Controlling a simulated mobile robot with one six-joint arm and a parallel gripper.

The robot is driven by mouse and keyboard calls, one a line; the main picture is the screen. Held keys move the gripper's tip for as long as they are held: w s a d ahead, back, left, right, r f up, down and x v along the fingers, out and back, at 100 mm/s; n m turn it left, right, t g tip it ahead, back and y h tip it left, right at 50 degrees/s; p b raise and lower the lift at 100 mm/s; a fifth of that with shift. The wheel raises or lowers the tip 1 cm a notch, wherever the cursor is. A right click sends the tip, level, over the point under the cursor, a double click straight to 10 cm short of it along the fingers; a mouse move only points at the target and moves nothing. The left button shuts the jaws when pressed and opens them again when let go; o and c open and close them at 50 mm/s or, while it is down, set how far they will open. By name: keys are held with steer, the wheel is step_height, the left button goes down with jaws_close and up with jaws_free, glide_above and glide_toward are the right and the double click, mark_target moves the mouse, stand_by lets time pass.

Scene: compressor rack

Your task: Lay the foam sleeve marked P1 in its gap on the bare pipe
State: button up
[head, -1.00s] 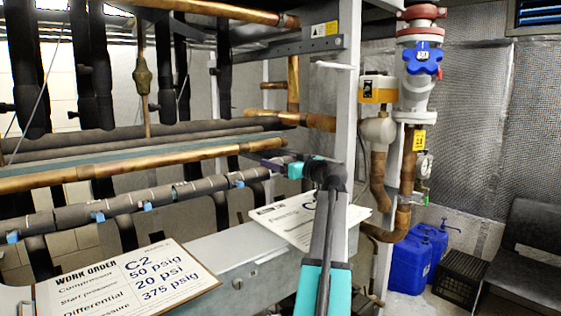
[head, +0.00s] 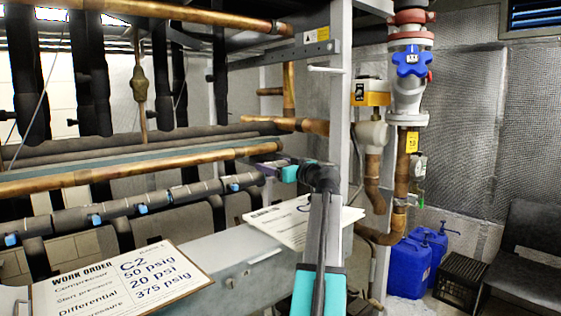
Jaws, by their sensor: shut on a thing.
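My gripper (head: 272,166), with teal and purple parts, is at the right end of a lower line of dark foam sleeves (head: 180,196). It is shut on a dark foam piece, mostly hidden behind the fingers. I cannot read a P1 mark on it, nor tell whether it touches the line. The lower line carries several blue clips (head: 142,209). A bare copper pipe (head: 130,168) runs above it. I cannot make out a clear gap.
Two white work order sheets (head: 120,285) (head: 305,222) lie on the grey metal beam (head: 225,270) below. A grey upright post (head: 340,100) stands right of my gripper. Blue jugs (head: 410,265) and a black crate (head: 460,280) are on the floor at right.

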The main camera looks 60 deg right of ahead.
mark_target(273, 164)
steer(key=f, duration=0.3)
steer(key=shift+w+d+f, duration=0.1)
steer(key=shift+w+f, duration=0.2)
steer(key=shift+f, duration=0.1)
steer(key=shift+w+d+r, duration=0.1)
steer(key=shift+r, duration=0.1)
steer(key=shift+w+d+r, duration=0.15)
steer(key=shift+w+r, duration=0.2)
steer(key=shift+w, duration=0.05)
steer(key=shift+w+d+r+p, duration=0.1)
steer(key=shift+w+r+p, duration=0.2)
steer(key=shift+r, duration=0.2)
steer(key=shift+s+d+r, duration=0.15)
steer(key=shift+d+r, duration=0.15)
steer(key=shift+r, duration=0.35)
steer(key=shift+d+r, duration=0.1)
steer(key=shift+w+d, duration=0.2)
steer(key=shift+d, duration=0.1)
steer(key=shift+c, duration=1)
steer(key=shift+s+r+g+p, duration=0.15)
steer(key=shift+r+g+p, duration=0.3)
steer(key=shift+r, duration=0.95)
steer(key=shift+r+t, duration=0.25)
steer(key=shift+r, duration=0.05)
